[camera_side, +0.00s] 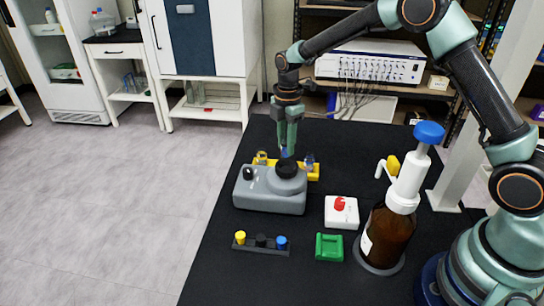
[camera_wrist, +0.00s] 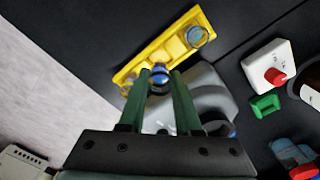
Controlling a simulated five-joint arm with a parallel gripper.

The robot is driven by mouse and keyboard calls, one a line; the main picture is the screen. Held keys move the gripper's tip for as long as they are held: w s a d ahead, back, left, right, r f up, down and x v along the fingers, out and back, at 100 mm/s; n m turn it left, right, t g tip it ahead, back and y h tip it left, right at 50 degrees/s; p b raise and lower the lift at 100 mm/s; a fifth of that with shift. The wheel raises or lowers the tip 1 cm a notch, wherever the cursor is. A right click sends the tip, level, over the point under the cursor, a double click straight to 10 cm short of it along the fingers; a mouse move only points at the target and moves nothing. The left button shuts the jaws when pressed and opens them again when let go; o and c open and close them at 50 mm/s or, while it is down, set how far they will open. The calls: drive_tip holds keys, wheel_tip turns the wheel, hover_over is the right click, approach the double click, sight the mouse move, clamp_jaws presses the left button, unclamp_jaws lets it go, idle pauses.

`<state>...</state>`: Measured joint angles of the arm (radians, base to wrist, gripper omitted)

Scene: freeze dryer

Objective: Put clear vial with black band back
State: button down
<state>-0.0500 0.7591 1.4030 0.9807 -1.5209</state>
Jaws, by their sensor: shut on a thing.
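My gripper (camera_side: 287,148) points down and is shut on a small clear, bluish vial (camera_side: 285,153), which also shows between the fingertips in the wrist view (camera_wrist: 159,77). Its black band cannot be made out. In the side view the vial is just over the black cup (camera_side: 287,168) of the grey mixer (camera_side: 270,192); whether its lower end is inside the cup is hidden. The yellow rack (camera_side: 313,173) lies right behind the mixer and shows in the wrist view (camera_wrist: 168,52). A clear vial (camera_side: 309,160) stands at its right end, a yellow-topped one (camera_side: 262,157) at its left.
A dark holder (camera_side: 262,249) with yellow, black and blue caps lies in front. A green block (camera_side: 329,247), a white box with a red knob (camera_side: 341,212) and a tall brown dispenser bottle (camera_side: 387,237) stand to the right. The black table (camera_side: 225,270) is clear at front left.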

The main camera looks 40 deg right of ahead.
sight(286, 157)
drive_tip(key=shift+f, duration=2.4)
drive_tip(key=shift+f, duration=0.15)
drive_tip(key=c, duration=0.6)
unclamp_jaws()
